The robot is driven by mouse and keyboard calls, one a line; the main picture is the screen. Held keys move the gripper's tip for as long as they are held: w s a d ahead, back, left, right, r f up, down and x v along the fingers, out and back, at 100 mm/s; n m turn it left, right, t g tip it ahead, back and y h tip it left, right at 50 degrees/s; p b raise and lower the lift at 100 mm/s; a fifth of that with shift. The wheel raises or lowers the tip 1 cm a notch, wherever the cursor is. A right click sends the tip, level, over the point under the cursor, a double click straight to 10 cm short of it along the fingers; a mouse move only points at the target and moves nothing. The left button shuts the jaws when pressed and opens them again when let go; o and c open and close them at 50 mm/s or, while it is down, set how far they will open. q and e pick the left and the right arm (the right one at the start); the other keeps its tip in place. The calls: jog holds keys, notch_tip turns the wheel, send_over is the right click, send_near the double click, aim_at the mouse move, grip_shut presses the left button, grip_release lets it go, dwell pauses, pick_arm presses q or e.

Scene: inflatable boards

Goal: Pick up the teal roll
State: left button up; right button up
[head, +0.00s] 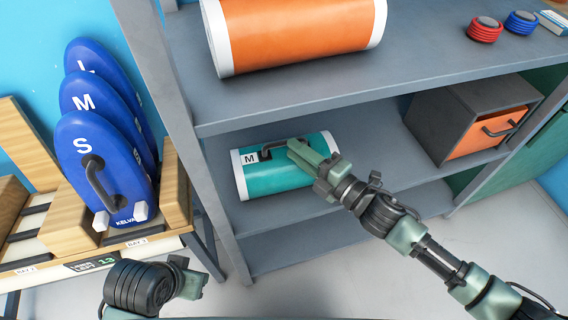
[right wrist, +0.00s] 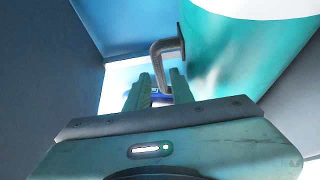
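The teal roll (head: 285,178) lies on the middle shelf, with white ends, an M label and a dark handle (head: 266,150) on its upper side. It also shows in the right wrist view (right wrist: 235,60), with the grey handle (right wrist: 157,55) standing out from it. My right gripper (head: 300,150) is at the handle, in front of the roll. In the right wrist view its two fingers (right wrist: 160,88) are apart, with the handle's bar between them; contact is not clear. My left gripper (head: 192,283) is low at the left, away from the roll; its fingertips are hard to make out.
An orange roll (head: 295,32) lies on the shelf above. A grey box with an orange drawer front (head: 492,132) stands right of the teal roll. Shelf post (head: 190,130) stands at the left. Blue boards (head: 100,165) stand in a wooden rack beyond it.

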jog(key=x, duration=0.2)
jog(key=shift+w+a, duration=0.2)
jog(key=shift+a, duration=0.1)
grip_shut()
dwell(1.1)
